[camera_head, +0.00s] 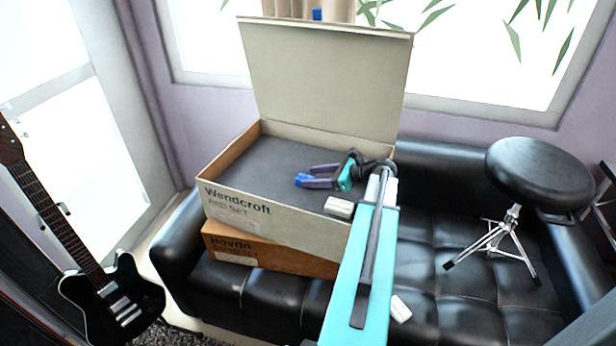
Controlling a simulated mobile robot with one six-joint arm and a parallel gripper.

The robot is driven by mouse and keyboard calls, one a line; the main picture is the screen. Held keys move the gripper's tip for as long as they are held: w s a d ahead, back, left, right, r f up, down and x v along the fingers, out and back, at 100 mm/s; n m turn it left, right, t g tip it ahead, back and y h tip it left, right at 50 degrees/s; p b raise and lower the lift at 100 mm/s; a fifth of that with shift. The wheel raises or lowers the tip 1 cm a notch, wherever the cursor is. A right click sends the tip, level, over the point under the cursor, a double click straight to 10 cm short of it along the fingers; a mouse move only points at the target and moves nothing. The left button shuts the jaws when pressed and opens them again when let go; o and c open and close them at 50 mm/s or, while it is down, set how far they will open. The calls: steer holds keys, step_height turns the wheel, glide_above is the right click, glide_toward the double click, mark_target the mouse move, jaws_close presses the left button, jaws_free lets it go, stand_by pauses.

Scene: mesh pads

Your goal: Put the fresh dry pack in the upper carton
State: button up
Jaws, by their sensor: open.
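The upper carton (219,208), pale and lettered "Wendcroft", stands on the sofa on top of a brown carton (228,249) lettered "Hovrin". Its lid (325,75) stands up at the back. A dark grey pad (258,160) fills most of its inside. A small white pack (338,207) shows at the front right of the upper carton, by the front wall. Another small white pack (400,309) lies on the sofa seat. I cannot tell which is the fresh dry pack. My gripper (306,176) is open and empty over the grey pad, left of and behind the nearer-carton pack.
My teal arm crosses in front of the cartons' right side and hides part of them. A black stool (540,172) stands on the sofa (455,275) at right. A guitar (108,296) stands at left. The seat between arm and stool is mostly clear.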

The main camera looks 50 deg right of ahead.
steer(key=v, duration=0.7)
steer(key=shift+s+d+r, duration=0.1)
steer(key=shift+s, duration=0.2)
stand_by(0.3)
